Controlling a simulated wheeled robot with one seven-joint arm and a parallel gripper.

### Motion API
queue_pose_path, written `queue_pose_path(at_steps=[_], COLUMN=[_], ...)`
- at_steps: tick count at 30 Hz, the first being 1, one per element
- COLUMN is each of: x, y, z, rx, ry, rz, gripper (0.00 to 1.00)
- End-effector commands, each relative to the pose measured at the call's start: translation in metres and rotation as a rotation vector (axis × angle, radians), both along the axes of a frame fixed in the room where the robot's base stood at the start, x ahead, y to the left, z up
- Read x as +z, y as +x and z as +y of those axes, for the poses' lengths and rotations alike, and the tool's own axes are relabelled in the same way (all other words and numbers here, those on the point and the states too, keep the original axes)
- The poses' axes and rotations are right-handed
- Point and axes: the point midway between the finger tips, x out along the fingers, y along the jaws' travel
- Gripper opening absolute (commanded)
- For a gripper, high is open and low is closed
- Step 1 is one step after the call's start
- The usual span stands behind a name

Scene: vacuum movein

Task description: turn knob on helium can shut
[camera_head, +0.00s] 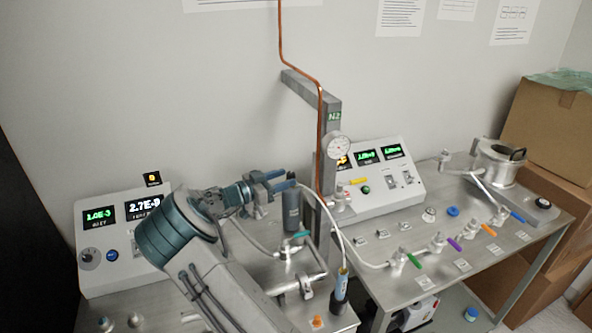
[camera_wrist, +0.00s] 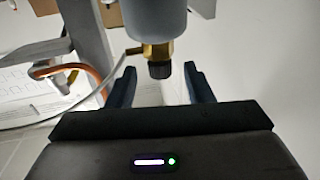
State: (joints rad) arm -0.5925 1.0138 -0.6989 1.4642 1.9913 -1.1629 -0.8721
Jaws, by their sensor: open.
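The helium can appears to be the dark grey cylinder (camera_head: 291,210) standing at the middle of the bench in the head view. In the wrist view the can (camera_wrist: 157,18) is at the top, with a brass neck (camera_wrist: 158,50) and a small black knob (camera_wrist: 160,70). My gripper (camera_head: 279,181) is at the can's top end in the head view, and hides the knob there. In the wrist view my gripper (camera_wrist: 161,86) is open, its fingers on either side of the knob's line with visible gaps to both.
A grey post (camera_head: 330,130) with a gauge (camera_head: 338,147) and copper pipe (camera_head: 319,120) stands just behind. Control boxes flank it left (camera_head: 112,225) and right (camera_head: 380,183). A green-handled valve (camera_head: 300,234) sits close below the can. Coloured valves line the right table (camera_head: 470,282).

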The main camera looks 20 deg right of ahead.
Motion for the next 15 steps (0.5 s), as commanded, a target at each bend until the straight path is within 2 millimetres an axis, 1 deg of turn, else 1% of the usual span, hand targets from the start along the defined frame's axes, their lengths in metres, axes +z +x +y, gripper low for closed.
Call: queue_pose_path(at_steps=[1, 6, 10, 15], x=[0.003, 0.002, 0.001, 0.0], y=[0.002, 0.007, 0.01, 0.01], z=[-0.011, -0.036, -0.046, -0.05], rx=[-0.002, 0.0, 0.002, 0.002], ry=[-0.002, -0.001, 0.0, 0.0], rz=[0.001, 0.001, 0.0, -0.001], gripper=[0.47, 0.47, 0.47, 0.47])
